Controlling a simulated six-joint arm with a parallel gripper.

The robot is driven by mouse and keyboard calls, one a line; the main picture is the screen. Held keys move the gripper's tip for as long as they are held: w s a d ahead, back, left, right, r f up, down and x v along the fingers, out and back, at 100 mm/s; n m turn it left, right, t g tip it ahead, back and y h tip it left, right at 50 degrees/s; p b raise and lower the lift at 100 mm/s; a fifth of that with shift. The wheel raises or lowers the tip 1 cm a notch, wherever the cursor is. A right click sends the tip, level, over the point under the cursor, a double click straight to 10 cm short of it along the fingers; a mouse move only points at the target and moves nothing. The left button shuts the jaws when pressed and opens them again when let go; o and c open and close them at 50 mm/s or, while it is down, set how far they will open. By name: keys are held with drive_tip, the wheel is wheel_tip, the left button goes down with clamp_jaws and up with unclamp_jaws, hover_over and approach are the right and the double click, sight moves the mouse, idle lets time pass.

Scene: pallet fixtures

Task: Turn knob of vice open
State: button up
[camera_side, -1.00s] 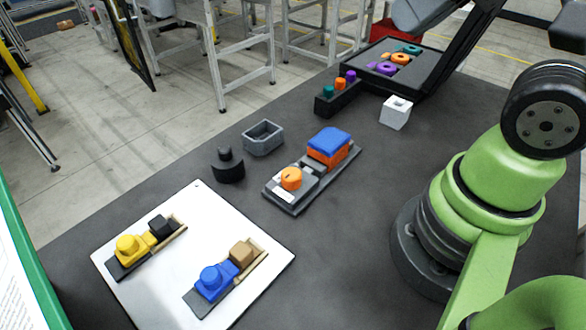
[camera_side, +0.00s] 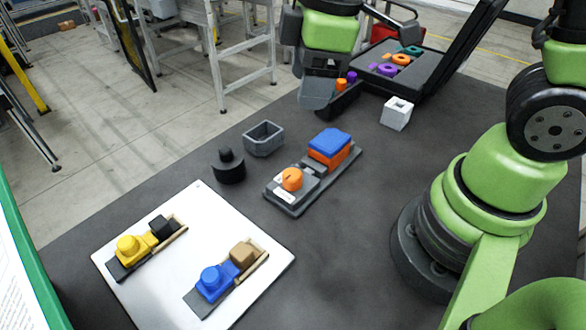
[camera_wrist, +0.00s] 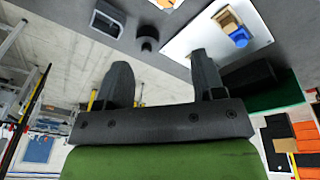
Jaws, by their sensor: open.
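A grey vice base with an orange round knob (camera_side: 292,179) stands mid-table in the side view. A block with a blue top and orange sides (camera_side: 330,143) sits at its far end. On a white board (camera_side: 213,222) are a yellow vice-like fixture (camera_side: 130,248) and a blue one (camera_side: 212,280), each with a round knob. My gripper (camera_side: 317,95) hangs in the air behind the orange-knob vice, away from every knob. In the wrist view its two fingers (camera_wrist: 160,70) are spread with nothing between them.
A grey open bin (camera_side: 263,139) and a black knobbed piece (camera_side: 228,167) stand left of the orange-knob vice. A white cube with a hole (camera_side: 396,113) and an open case with coloured rings (camera_side: 440,68) are at the back.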

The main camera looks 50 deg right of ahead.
sight(293, 173)
drive_tip(key=f+n, duration=0.2)
drive_tip(key=w+a+f+n+g, duration=0.1)
drive_tip(key=f, duration=0.2)
drive_tip(key=f+n, duration=0.2)
drive_tip(key=f, duration=0.1)
drive_tip(key=shift+w+a+n+g+h, duration=0.25)
drive_tip(key=shift+w+n+g+h, duration=0.05)
drive_tip(key=shift+w+g+h, duration=0.1)
wheel_tip(293, 173, down, 10)
drive_tip(key=shift+r, duration=0.2)
drive_tip(key=c, duration=0.9)
